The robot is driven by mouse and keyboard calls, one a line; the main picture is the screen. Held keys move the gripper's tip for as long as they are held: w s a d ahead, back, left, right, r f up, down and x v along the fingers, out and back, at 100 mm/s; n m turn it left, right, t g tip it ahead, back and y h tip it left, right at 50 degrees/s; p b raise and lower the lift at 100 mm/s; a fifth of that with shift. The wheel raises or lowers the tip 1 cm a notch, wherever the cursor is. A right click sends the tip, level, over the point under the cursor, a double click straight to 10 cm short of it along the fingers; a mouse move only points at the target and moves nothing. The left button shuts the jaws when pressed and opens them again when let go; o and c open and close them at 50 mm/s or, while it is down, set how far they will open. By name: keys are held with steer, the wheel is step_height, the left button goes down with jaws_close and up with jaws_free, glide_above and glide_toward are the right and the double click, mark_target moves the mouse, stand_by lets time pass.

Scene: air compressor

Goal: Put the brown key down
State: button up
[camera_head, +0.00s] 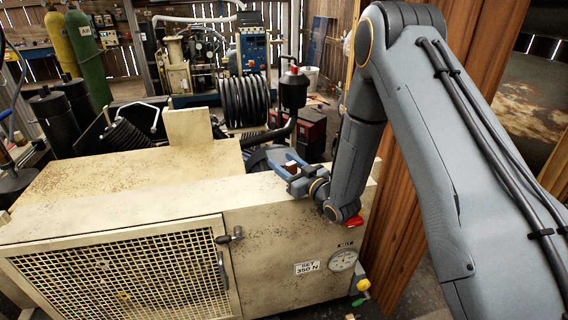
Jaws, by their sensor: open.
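My gripper (280,170), with blue-grey fingers, is over the back right part of the beige compressor housing's top (262,194). It is open. A small reddish-brown piece (291,167) with a pale edge shows at the fingers. It looks like the brown key, but it is too small to be sure. I cannot tell whether it rests on the housing or touches a finger. My wrist hides part of the housing's right end.
The housing front has a mesh door (125,275), a latch handle (230,236) and a round gauge (343,260). A raised beige box (188,125) and a black coil (246,101) stand behind. Wooden planks (400,195) are close on the right. The housing top left of my gripper is clear.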

mark_target(294, 169)
steer(key=shift+r, duration=0.25)
steer(key=b+v, duration=0.3)
steer(key=v, duration=0.7)
steer(key=shift+s+d+f, duration=0.15)
steer(key=shift+d, duration=0.05)
steer(key=shift+b+v, duration=0.35)
steer(key=shift+v, duration=0.45)
